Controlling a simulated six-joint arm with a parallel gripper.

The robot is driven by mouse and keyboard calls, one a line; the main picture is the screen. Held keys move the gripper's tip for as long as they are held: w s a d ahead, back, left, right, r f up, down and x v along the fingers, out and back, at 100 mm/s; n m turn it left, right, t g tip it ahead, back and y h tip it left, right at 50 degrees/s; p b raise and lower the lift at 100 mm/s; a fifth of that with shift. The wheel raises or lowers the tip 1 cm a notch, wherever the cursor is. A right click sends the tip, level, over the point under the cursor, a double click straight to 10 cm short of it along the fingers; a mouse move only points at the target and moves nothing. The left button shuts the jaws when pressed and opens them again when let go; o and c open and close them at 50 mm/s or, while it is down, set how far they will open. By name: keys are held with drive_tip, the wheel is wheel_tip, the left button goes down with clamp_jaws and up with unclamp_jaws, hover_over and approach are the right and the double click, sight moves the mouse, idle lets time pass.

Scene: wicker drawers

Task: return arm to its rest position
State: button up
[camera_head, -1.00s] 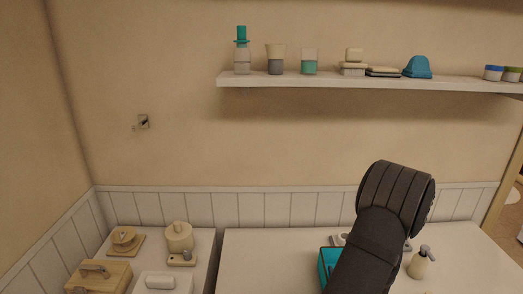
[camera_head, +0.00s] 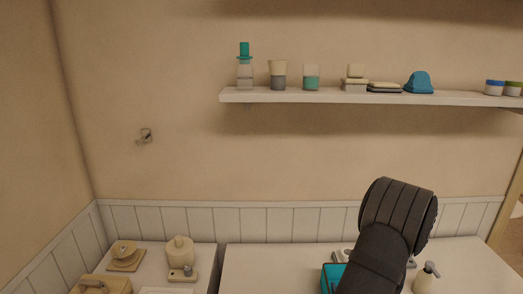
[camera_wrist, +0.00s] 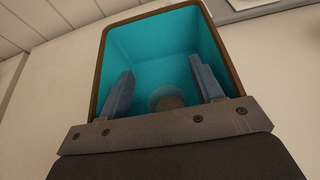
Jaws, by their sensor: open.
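My gripper (camera_wrist: 160,92) shows in the wrist view with its two fingers apart and nothing between them. Beyond the fingers is an open teal-lined basket (camera_wrist: 150,45) with a brown rim. A pale round thing (camera_wrist: 165,98) shows inside it, between the fingers; I cannot tell what it is. In the head view my dark arm is bent over the right part of the white counter (camera_head: 270,265), and the gripper itself is hidden. Part of the teal basket (camera_head: 331,276) shows just left of my arm.
A soap dispenser (camera_head: 426,278) stands right of my arm. A wall shelf (camera_head: 300,97) with cups and small containers runs above. At left, a lidded jar (camera_head: 180,249) and small wooden items stand on another white surface. The counter left of the basket is clear.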

drive_tip(key=v, duration=1.1)
drive_tip(key=x, duration=1.2)
drive_tip(key=shift+w+f, duration=0.15)
drive_tip(key=shift+f, duration=0.55)
drive_tip(key=s+d+r, duration=0.2)
drive_tip(key=s+r, duration=0.1)
drive_tip(key=r, duration=0.1)
drive_tip(key=s+d+r, duration=0.2)
drive_tip(key=s+r, duration=0.1)
drive_tip(key=r, duration=0.1)
drive_tip(key=s+d+r, duration=0.2)
drive_tip(key=s+r, duration=0.1)
drive_tip(key=r, duration=0.1)
drive_tip(key=shift+s+r, duration=0.1)
drive_tip(key=shift+s, duration=0.25)
drive_tip(key=d+f+m+h, duration=0.3)
drive_tip(key=d+f+h, duration=0.1)
drive_tip(key=d, duration=1)
drive_tip(key=shift+s+f+g, duration=0.15)
drive_tip(key=shift+f+g, duration=0.15)
drive_tip(key=shift+f, duration=0.2)
